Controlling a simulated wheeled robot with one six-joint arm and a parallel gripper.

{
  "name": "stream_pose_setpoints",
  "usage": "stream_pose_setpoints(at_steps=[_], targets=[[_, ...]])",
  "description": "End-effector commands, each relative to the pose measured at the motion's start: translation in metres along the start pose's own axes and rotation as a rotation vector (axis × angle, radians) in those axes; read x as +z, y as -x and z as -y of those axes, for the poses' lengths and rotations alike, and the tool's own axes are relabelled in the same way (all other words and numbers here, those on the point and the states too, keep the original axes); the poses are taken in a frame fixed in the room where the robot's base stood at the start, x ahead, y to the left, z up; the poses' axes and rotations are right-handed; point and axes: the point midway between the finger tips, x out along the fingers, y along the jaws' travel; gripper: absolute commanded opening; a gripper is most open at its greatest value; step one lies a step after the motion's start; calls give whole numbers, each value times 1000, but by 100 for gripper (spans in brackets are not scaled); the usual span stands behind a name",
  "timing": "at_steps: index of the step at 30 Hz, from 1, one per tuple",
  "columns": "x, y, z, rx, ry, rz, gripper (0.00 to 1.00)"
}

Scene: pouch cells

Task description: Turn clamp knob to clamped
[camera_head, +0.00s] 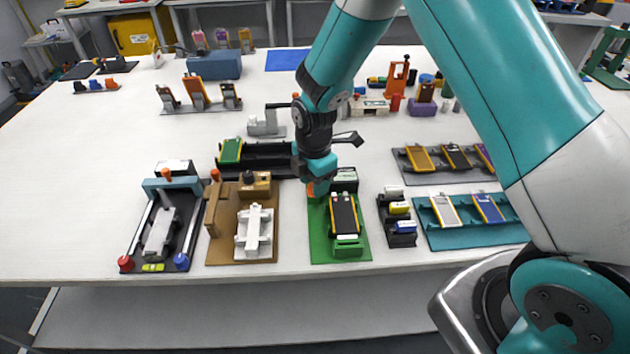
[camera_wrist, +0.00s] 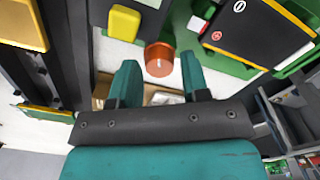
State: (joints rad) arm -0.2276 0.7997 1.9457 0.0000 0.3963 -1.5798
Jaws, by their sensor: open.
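An orange round knob (camera_wrist: 159,58) lies just past my gripper's fingertips in the wrist view, centred between them. In the head view it shows as an orange bit (camera_head: 311,189) at the left edge of the green board (camera_head: 322,250), partly hidden by my gripper. My gripper (camera_head: 316,184) points down over that board's back left corner, its two teal fingers apart and empty. In the wrist view my fingers (camera_wrist: 159,66) stand either side of the knob's line, without visible contact. A black cell with yellow edges (camera_head: 344,213) lies on the green board; it also shows in the wrist view (camera_wrist: 255,28).
A brown board (camera_head: 225,250) with a white fixture stands to the left, and a dark frame with red and blue knobs (camera_head: 180,250) beyond it. A dark rack of small cylinders (camera_head: 400,225) stands close on the right.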

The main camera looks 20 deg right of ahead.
Motion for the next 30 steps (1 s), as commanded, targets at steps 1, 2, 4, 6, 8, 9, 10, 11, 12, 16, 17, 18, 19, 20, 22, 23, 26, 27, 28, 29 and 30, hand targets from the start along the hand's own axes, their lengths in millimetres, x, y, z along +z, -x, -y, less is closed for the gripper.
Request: stream_pose_setpoints(at_steps=[1, 2, 4, 6, 8, 9, 10, 11, 12, 16, 17, 18, 19, 20, 22, 23, 26, 27, 28, 29, 30], targets=[[0, -3, 0, -1, 0, 0, 42], [0, -5, 0, -1, 0, 0, 42], [0, -7, 0, -1, 0, 0, 42], [0, -8, 0, 0, 0, 0, 42], [0, -8, 0, 1, 0, 0, 42], [0, -8, 0, 0, 0, 0, 42], [0, -7, 0, 0, 0, 0, 42], [0, -7, 0, 0, 0, 0, 42], [0, -7, 0, 0, 0, 0, 38], [0, -7, 0, 0, 0, 0, 8], [0, -7, 0, 0, 0, 0, 8], [0, -7, 0, 0, 0, 0, 8], [0, -7, 0, 0, -3, 0, 8], [0, -7, 0, -1, -10, 0, 8], [0, -7, 0, -1, -52, 0, 8], [0, -7, 0, -1, -79, 0, 8], [0, -7, 0, -1, -174, 0, 8], [0, -7, 0, -1, -206, 0, 8], [0, -7, 0, -1, -225, 0, 8], [0, -7, 0, -1, -241, 0, 8], [0, -7, 0, -1, -254, 0, 8]])
